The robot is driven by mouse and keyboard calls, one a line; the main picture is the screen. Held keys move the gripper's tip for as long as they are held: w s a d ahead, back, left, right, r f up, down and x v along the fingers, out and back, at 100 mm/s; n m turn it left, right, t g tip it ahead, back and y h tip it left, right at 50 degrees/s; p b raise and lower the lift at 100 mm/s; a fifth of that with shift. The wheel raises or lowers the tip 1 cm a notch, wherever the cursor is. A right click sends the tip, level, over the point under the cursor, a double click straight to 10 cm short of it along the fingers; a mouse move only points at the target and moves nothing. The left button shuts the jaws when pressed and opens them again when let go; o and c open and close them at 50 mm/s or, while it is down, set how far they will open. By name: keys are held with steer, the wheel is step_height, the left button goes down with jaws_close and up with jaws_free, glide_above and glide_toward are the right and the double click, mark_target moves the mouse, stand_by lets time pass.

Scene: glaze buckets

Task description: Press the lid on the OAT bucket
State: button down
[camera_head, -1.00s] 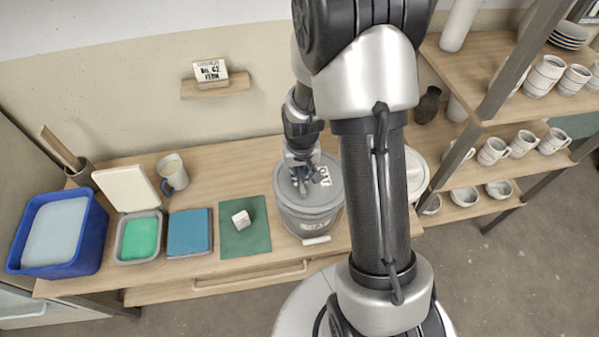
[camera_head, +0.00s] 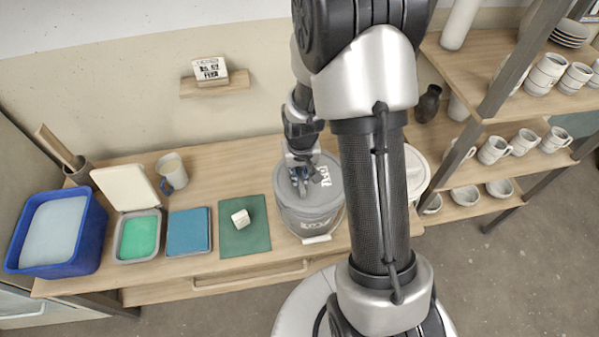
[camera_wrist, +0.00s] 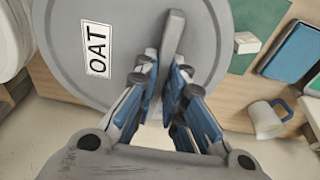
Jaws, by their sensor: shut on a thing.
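The grey lid (camera_wrist: 135,40) is round, with a white OAT label (camera_wrist: 97,47) on top and a raised grip bar (camera_wrist: 175,35) across it. My gripper (camera_wrist: 168,78) is shut on that bar; it also shows over the lid in the head view (camera_head: 302,183). The lid lies over the mouth of a grey bucket (camera_head: 308,222), which stands on the wooden bench. Whether the rim is fully seated cannot be told. My fingers cover part of the lid.
A green mat (camera_head: 243,238) with a small white block (camera_head: 240,217) lies just left of the bucket. A blue pad (camera_head: 188,232), a tray of green glaze (camera_head: 139,236) and a mug (camera_head: 172,172) are further left. A white lidded bucket (camera_head: 418,172) stands to the right, partly behind my arm.

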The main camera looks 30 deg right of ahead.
steer(key=shift+f+b, duration=0.45)
stand_by(0.8)
steer(key=c, duration=1.6)
jaws_free()
steer(key=shift+o, duration=0.2)
steer(key=o, duration=0.5)
steer(key=shift+c, duration=0.2)
steer(key=shift+r, duration=0.1)
steer(key=shift+r+p, duration=2.65)
steer(key=shift+r, duration=0.8)
